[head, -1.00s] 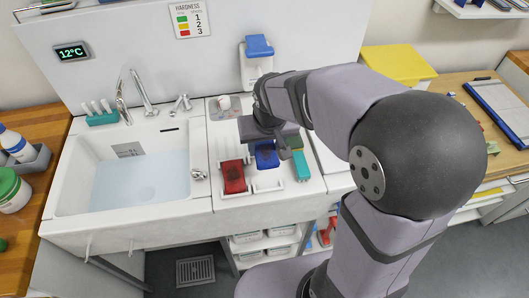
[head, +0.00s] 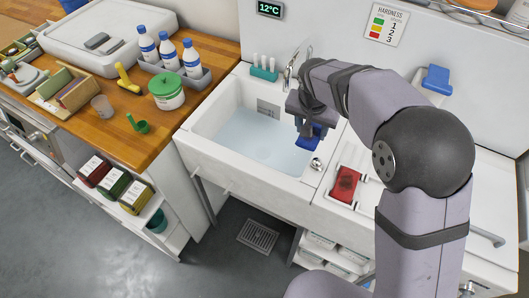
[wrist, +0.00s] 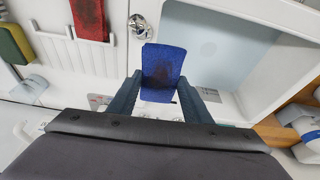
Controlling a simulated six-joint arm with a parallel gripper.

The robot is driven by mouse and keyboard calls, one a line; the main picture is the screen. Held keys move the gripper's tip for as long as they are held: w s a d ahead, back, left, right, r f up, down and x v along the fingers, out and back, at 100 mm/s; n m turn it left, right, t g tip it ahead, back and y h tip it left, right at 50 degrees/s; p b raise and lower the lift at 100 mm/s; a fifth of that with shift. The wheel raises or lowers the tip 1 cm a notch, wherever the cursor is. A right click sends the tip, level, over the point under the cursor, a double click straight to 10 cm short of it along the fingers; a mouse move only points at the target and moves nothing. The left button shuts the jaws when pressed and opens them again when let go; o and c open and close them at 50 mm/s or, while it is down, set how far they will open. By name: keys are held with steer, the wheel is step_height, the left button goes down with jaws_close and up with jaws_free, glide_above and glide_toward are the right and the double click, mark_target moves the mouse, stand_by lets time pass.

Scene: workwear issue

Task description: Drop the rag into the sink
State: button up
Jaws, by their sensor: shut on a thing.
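My gripper (head: 306,126) is shut on a blue rag (head: 309,138) with a dark stain. The rag hangs from the fingers and also shows in the wrist view (wrist: 163,64), clamped between both jaws. The white sink (head: 193,143) holds pale blue water (head: 262,142). In the head view my gripper and the rag are over the right side of the sink. In the wrist view the rag overlaps the basin (wrist: 235,48) near its edge. The rag's height above the water is hard to tell.
A stained red cloth (head: 347,183) lies in a rack right of the sink; a green one (wrist: 14,43) shows in the wrist view. A metal knob (head: 317,164) sits on the sink's front right rim. The tap (head: 289,70) and a teal brush holder (head: 264,73) stand behind.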

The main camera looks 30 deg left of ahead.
steer(key=w+a+f+n+g+y+b, duration=0.1)
steer(key=w+a+f+n+b, duration=0.1)
steer(key=a+f+n+b, duration=0.35)
steer(key=w+a+f+n+y+b, duration=0.1)
steer(key=w+a+f+n+b, duration=0.15)
steer(key=a+f+b, duration=0.65)
steer(key=p, duration=0.3)
glide_above(273, 162)
steer(key=s+d, duration=0.1)
steer(key=shift+f, duration=6.1)
steer(key=shift+f+b, duration=0.3)
steer(key=shift+f, duration=0.3)
steer(key=o, duration=1.1)
steer(key=shift+o, duration=0.2)
